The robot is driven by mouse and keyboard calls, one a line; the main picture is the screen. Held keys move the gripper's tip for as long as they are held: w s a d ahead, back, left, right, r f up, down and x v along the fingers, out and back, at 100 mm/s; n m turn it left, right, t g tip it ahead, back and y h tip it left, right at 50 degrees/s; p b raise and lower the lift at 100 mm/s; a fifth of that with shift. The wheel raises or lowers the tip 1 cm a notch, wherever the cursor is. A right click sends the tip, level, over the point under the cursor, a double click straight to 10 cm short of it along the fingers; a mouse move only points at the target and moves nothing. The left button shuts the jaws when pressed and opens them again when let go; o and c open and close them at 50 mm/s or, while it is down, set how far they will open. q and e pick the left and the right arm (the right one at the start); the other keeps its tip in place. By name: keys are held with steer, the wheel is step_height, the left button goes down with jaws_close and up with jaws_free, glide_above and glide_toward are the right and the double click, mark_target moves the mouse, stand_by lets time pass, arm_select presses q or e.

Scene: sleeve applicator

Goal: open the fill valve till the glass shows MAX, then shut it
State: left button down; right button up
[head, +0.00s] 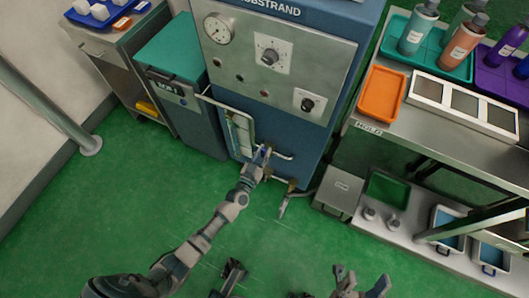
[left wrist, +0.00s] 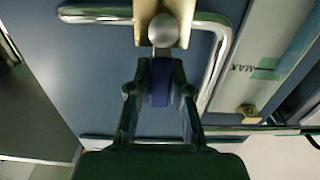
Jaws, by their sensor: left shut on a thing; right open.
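The fill valve shows in the left wrist view as a brass body with a silver knob (left wrist: 164,30) and a blue lever (left wrist: 161,82). My left gripper (left wrist: 160,100) is shut on the blue lever, its fingers on either side. In the head view my left gripper (head: 262,154) is at the front of the blue machine, just below the sight glass (head: 240,132). The glass (left wrist: 290,45) has a MAX mark with a green band (left wrist: 264,70) in the left wrist view; the liquid level is not clear. My right gripper (head: 360,283) is open and empty, low over the floor.
A bent metal rail (left wrist: 222,50) runs round the valve. A second brass valve (head: 292,185) with a hanging lever is lower right on the machine (head: 300,140). A grey box (head: 339,193) and shelving stand to the right. The green floor (head: 130,210) in front is clear.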

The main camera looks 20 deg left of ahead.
arm_select(q)
steer(key=shift+w+r, duration=0.2)
steer(key=shift+r, duration=0.35)
steer(key=c, duration=1.2)
jaws_free()
steer(key=shift+o, duration=0.8)
steer(key=shift+s, duration=0.1)
steer(key=shift+f, duration=0.15)
steer(key=shift+s+f, duration=0.1)
steer(key=s, duration=1.2)
steer(key=shift+a, duration=0.15)
steer(key=shift+w, duration=0.1)
